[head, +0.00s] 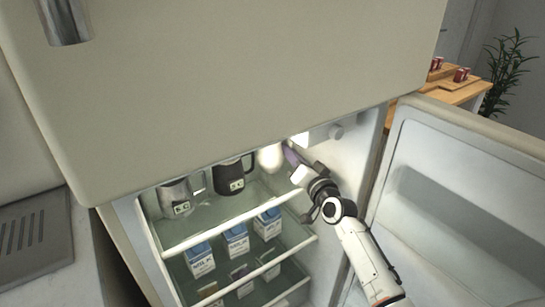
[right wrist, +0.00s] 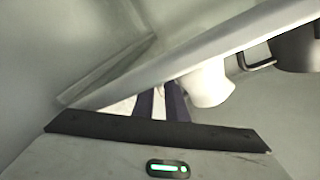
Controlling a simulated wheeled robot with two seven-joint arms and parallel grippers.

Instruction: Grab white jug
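The white jug (head: 270,157) stands at the back right of the fridge's top shelf, its upper part hidden by the freezer door. It also shows in the right wrist view (right wrist: 207,84), partly hidden by a pale shelf bar. My right gripper (head: 289,153) reaches into the fridge just right of the jug. In the right wrist view its two dark fingers (right wrist: 163,102) are a little apart, with a light gap and no object seen between them. They are beside the jug; I cannot tell whether they touch it. My left gripper is not in view.
A black jug (head: 234,174) and a grey metal jug (head: 180,196) stand left of the white jug. Milk cartons (head: 235,241) fill the shelf below. The fridge door (head: 450,200) is open at the right. The fridge's right wall is close to my right arm.

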